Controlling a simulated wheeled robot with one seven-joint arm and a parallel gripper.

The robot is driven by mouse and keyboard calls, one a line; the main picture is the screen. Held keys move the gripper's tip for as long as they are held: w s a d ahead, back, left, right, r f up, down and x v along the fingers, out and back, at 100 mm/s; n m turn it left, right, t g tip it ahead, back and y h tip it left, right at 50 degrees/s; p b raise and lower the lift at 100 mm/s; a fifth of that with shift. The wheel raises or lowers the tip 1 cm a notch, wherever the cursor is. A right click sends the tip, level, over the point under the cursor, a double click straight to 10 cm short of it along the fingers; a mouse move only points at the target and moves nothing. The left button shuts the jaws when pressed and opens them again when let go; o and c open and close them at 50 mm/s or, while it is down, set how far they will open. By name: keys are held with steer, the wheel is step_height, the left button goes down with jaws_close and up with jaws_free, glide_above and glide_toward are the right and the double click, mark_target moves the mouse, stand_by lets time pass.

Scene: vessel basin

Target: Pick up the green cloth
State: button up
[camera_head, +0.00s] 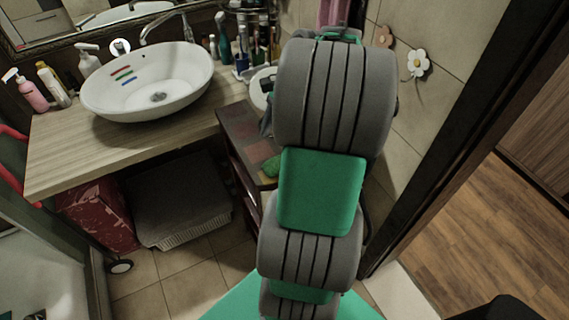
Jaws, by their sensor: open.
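A small green patch (271,166), which looks like the green cloth, lies on the dark low cabinet (236,124) to the right of the sink counter. My grey and green arm covers its right side, so its full shape is hidden. My arm rises through the middle of the head view, in front of the cabinet's right part. My gripper does not show clearly; the arm links hide the area where it would be. I cannot tell how far it is from the green patch.
A white basin (150,84) stands on the wooden counter (60,145), with a pink bottle (33,95) at its left. Several bottles crowd the wall behind the cabinet. A red bag (98,213) and a grey hamper (182,200) stand below. A dark door frame (462,115) is at the right.

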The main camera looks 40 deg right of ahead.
mark_target(271, 168)
steer(key=s+d+f+m, duration=0.1)
steer(key=s+d+m, duration=0.1)
steer(key=d, duration=0.1)
steer(key=shift+s+f+y, duration=0.2)
steer(key=shift+f+y, duration=0.1)
steer(key=shift+f, duration=0.1)
steer(key=x, duration=0.2)
steer(key=b+x, duration=0.1)
steer(key=x, duration=0.4)
steer(key=shift+w+a, duration=0.1)
steer(key=shift+w, duration=0.2)
steer(key=shift+c, duration=0.4)
steer(key=c, duration=1.3)
